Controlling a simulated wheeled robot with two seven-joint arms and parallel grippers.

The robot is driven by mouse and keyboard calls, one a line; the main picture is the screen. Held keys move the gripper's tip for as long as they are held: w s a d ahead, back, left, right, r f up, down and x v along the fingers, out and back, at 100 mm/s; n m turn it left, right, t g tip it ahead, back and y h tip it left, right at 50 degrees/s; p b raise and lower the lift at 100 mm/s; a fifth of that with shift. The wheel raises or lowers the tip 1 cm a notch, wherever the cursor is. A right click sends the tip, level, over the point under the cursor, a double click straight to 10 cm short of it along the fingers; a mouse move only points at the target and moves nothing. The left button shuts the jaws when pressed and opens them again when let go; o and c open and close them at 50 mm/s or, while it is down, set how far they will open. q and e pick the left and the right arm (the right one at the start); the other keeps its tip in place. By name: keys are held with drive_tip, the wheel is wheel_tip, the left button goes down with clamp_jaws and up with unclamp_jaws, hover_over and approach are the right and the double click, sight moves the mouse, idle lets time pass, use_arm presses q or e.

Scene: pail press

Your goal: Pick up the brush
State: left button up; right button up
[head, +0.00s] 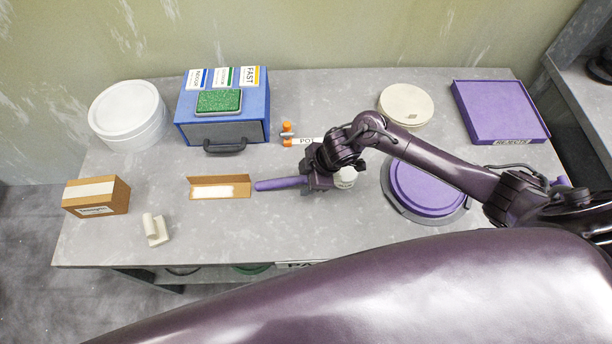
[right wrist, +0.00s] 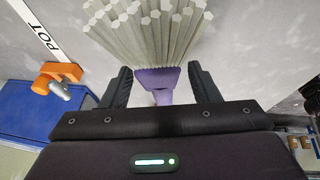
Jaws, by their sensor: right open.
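The brush (head: 281,183) lies across the middle of the grey table, its purple handle sticking out to the left of my right gripper (head: 316,178). A pale end, probably the bristles, shows just right of the gripper. In the right wrist view the brush (right wrist: 155,30) has thick pale bristles and a purple neck. My right gripper (right wrist: 159,75) is open there, with one finger on each side of the neck and a gap at both sides. The middle of the handle is hidden under the gripper. My left gripper is not in view.
Left of the handle is an open cardboard tray (head: 203,192). An orange-tipped item (head: 287,128) and a blue case (head: 255,115) stand behind. A purple-topped pail (head: 425,190) is close on the right, under my forearm. The purple rejects tray (head: 500,110) is farther right.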

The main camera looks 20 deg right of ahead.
drive_tip(key=c, duration=1)
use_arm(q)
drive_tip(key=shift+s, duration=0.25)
use_arm(e)
drive_tip(key=shift+c, duration=0.2)
drive_tip(key=shift+r, duration=0.1)
